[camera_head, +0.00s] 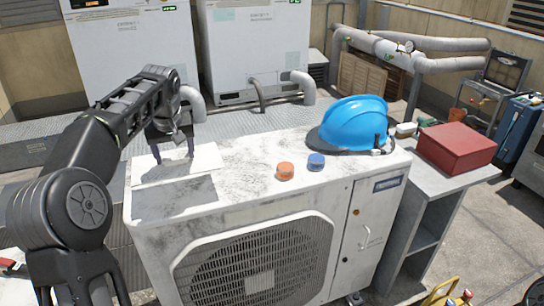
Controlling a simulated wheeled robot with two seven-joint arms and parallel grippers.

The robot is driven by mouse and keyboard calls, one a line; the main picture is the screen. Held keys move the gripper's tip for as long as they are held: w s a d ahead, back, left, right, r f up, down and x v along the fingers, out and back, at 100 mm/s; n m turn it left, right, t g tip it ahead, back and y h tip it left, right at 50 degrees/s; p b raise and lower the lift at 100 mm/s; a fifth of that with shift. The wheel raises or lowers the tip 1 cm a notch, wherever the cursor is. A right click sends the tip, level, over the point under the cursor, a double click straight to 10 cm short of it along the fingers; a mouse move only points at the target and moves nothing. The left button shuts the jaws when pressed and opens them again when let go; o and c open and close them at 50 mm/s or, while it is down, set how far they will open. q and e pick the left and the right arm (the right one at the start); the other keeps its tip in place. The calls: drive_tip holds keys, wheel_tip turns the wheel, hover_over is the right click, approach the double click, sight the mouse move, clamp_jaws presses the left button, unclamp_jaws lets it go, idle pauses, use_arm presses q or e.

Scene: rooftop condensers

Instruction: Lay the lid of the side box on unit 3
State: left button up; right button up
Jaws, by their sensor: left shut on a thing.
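A thin pale panel (205,160), which looks like the lid, is at the left end of the white condenser's top (250,160). My left gripper (174,154) reaches down to the panel and is shut on it. I cannot tell whether the panel touches the top or hangs just above it; a grey shadow lies in front of it. No unit number is readable on this condenser, and I cannot make out an open side box. My right gripper is not in view.
On the condenser top, an orange round piece (285,171), a blue round piece (316,161) and a blue hard hat (353,124) stand to the right. A red box (456,147) sits on a grey side bench. Tall white units and pipes (380,45) stand behind.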

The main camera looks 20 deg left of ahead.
sight(178, 166)
use_arm(q)
drive_tip(key=shift+w, duration=0.1)
drive_tip(key=shift+f, duration=0.25)
wheel_tip(178, 166, down, 6)
drive_tip(key=shift+r+p, duration=0.1)
drive_tip(key=shift+p, duration=0.25)
wheel_tip(178, 166, down, 3)
drive_tip(key=shift+f+p, duration=0.15)
drive_tip(key=shift+p, duration=0.2)
drive_tip(key=shift+f, duration=0.2)
